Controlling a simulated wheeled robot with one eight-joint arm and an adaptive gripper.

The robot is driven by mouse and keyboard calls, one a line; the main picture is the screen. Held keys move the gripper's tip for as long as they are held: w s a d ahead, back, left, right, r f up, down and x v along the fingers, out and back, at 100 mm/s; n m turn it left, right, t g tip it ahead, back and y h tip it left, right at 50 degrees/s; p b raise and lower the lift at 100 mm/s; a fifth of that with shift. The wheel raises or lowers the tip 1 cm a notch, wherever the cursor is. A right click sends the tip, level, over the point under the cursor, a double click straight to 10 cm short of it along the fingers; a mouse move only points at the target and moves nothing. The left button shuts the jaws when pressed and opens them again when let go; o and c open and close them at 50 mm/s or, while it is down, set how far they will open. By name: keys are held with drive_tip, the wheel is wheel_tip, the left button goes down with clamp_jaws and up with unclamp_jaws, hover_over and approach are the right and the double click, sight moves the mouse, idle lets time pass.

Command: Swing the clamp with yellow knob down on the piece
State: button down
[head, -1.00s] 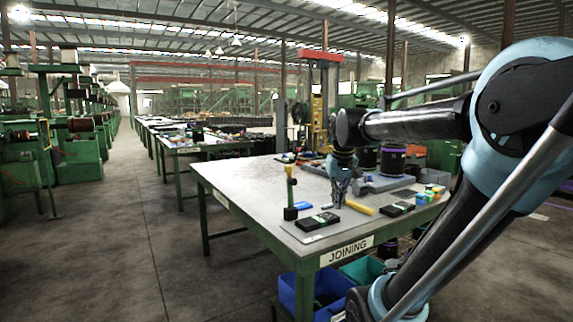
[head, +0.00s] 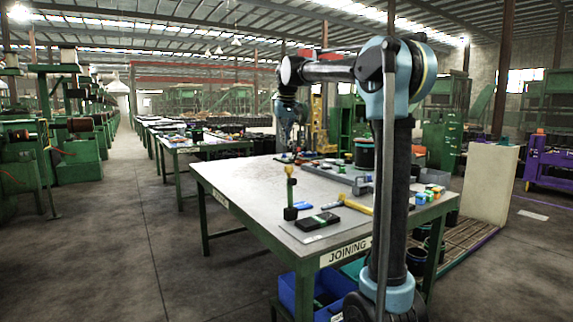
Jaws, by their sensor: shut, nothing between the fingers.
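The clamp with the yellow knob (head: 290,170) stands at the near left part of the joining table. Its arm is upright, with the knob at the top and a dark base (head: 290,213) below. A flat black piece with a green strip (head: 318,222) lies beside the base on a grey plate, and the clamp arm is not down on it. My gripper (head: 284,147) is raised, pointing down, and shows just above the knob in the picture, apart from it. It looks shut and empty, though its fingers are small here.
The table (head: 235,178) has bare room on its left. A yellow-handled tool (head: 357,207), a blue item (head: 303,205) and small coloured blocks (head: 430,192) lie to the right. My arm hides part of the right side. Blue bins (head: 300,292) sit below.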

drive_tip(key=shift+w+a+r, duration=0.1)
drive_tip(key=shift+w+a, duration=0.05)
wheel_tip(320, 180, down, 9)
drive_tip(key=s, duration=0.1)
drive_tip(key=shift+s+d+f, duration=0.2)
drive_tip(key=shift+d, duration=0.15)
idle(0.7)
